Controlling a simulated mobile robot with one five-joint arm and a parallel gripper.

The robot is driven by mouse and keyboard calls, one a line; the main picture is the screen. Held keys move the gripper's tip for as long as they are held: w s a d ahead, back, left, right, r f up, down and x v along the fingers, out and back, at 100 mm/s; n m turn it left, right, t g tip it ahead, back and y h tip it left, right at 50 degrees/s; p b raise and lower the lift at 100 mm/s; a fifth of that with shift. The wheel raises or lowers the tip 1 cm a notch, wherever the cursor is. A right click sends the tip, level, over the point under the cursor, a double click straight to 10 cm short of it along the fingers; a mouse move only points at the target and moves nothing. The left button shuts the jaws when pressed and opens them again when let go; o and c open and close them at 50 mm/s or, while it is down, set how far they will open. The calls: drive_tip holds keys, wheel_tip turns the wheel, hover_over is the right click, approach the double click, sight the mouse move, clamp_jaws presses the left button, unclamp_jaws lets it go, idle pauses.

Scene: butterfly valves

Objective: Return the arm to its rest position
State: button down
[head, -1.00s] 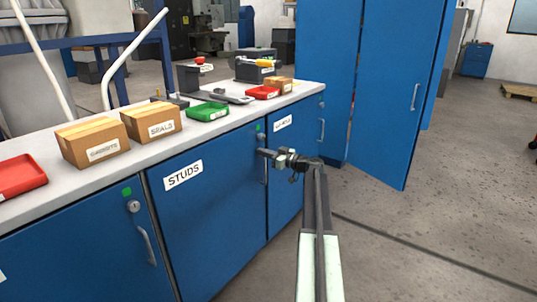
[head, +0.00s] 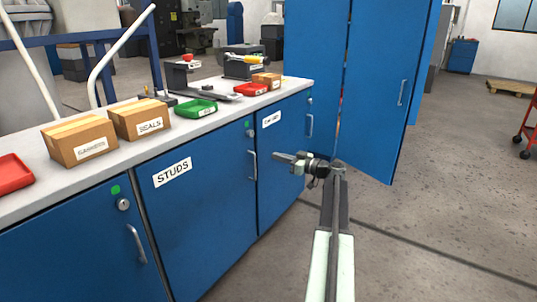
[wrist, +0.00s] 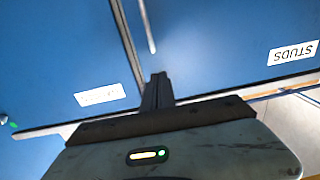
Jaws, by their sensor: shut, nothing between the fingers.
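My gripper (head: 281,157) is at the end of my arm, in front of the blue cabinet doors in the head view. Its fingers are together and empty, pointing left toward the STUDS door (head: 200,215). In the head view its tip overlaps the door to the right of STUDS (head: 284,150); a gap to the handle (head: 252,168) shows. In the wrist view the closed fingers (wrist: 157,88) point at the cabinet fronts, with the STUDS label (wrist: 293,52) upside down at the right.
The worktop (head: 215,125) carries a GASKETS box (head: 79,142), a SEALS box (head: 140,120), a green tray (head: 196,109) and red trays. A tall blue cabinet (head: 380,90) stands behind my arm, with a door ajar.

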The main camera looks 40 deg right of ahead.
drive_tip(key=shift+s+d, duration=0.1)
drive_tip(key=shift+s, duration=0.25)
drive_tip(key=w+a+f+g+y, duration=0.1)
drive_tip(key=a+f+g, duration=0.3)
drive_tip(key=a, duration=0.7)
drive_tip(key=w+a+f+g+y, duration=0.1)
drive_tip(key=a+f+g, duration=0.3)
drive_tip(key=a, duration=0.8)
drive_tip(key=w+a+f+g, duration=0.1)
drive_tip(key=a+f+g, duration=0.1)
drive_tip(key=a+f, duration=0.65)
drive_tip(key=s+a+f+m+g+h+p, duration=0.1)
drive_tip(key=s+a+f+m+g+h, duration=0.2)
drive_tip(key=s+a, duration=0.6)
drive_tip(key=s+a+f+g+h, duration=0.35)
drive_tip(key=s+a, duration=0.25)
drive_tip(key=a, duration=0.8)
wheel_tip(320, 180, up, 39)
drive_tip(key=p, duration=3.8)
drive_tip(key=shift+d+g+h, duration=0.15)
drive_tip(key=shift+g+h, duration=0.2)
drive_tip(key=shift+f, duration=0.15)
